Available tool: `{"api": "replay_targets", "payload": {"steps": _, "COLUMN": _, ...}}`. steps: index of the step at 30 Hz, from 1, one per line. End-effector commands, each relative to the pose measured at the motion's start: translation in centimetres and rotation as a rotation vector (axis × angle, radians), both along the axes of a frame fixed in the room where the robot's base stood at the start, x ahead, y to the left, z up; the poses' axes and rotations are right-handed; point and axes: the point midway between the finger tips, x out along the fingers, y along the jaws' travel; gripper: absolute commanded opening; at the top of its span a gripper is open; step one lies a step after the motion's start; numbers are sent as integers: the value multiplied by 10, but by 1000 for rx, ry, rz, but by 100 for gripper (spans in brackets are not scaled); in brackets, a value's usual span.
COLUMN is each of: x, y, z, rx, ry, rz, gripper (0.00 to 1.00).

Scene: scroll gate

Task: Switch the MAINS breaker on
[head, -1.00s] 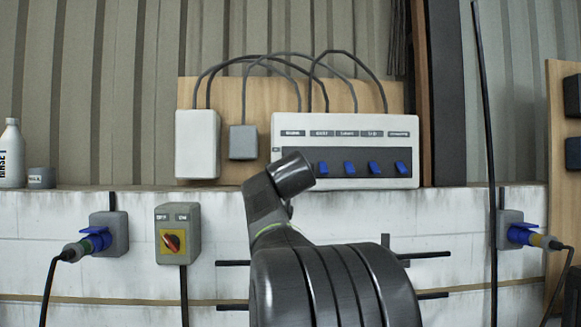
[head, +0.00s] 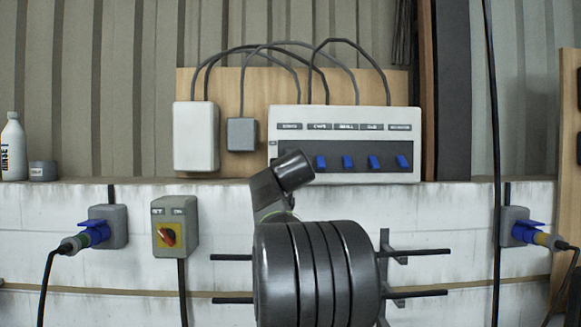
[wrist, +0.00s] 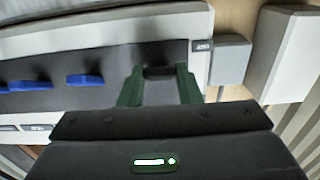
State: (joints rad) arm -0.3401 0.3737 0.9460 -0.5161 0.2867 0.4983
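The pale breaker box (head: 346,173) is on a wooden board, with a row of blue switches (head: 347,162) on its dark strip. The leftmost switch position is behind my arm in the head view. The wrist view shows the box upside down (wrist: 110,30), with blue switches (wrist: 85,80) at left and a small dark label (wrist: 203,45) at right. A dark block, apparently a breaker lever (wrist: 159,72), is between my green fingertips. My gripper (wrist: 159,78) is open around it, with small gaps seeming to show. The lever's on or off position cannot be told.
A grey box (head: 241,134) and a white box (head: 195,137) are left of the breaker box, with cables arching above. A rotary switch (head: 174,228) and blue plugs (head: 521,229) are on the white wall below. A bottle (head: 14,147) stands on the ledge.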

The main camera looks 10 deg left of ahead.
Motion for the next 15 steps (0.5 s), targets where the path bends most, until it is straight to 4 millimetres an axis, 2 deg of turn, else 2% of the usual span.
{"api": "replay_targets", "payload": {"steps": 15, "x": -2, "y": 0, "z": 9, "rx": -15, "ry": 84, "rz": 0, "gripper": 8}}
